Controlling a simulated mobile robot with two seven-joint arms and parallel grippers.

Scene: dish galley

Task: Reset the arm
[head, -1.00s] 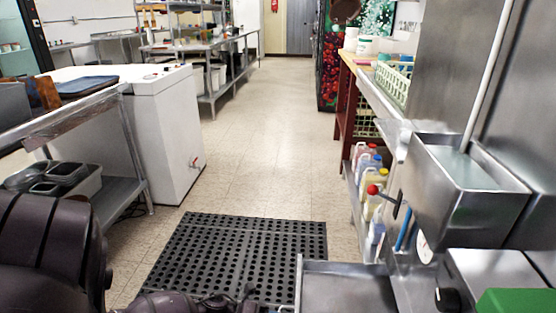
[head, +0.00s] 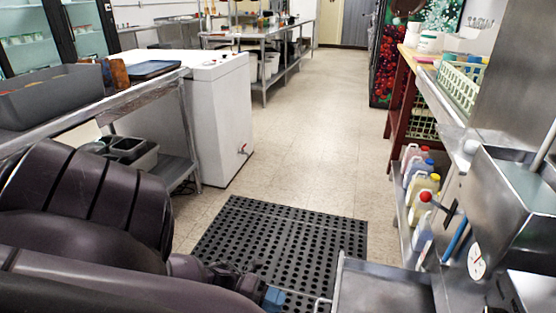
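My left arm, dark purple, fills the lower left of the head view. Its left gripper (head: 246,283) shows small at the bottom, in front of the black perforated floor mat (head: 290,232). Its fingers are dark and partly hidden by my arm, so I cannot tell whether it is open or shut. A small blue piece (head: 273,298) shows beside the gripper; I cannot tell whether it is held or part of it. My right gripper is not in view.
On the left, a steel table (head: 150,92) holds a grey bin (head: 50,95) and a blue tray (head: 153,69), beside a white chest (head: 222,120). On the right are a steel sink (head: 385,285) and shelved jugs (head: 424,195). The tiled aisle (head: 310,130) is clear.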

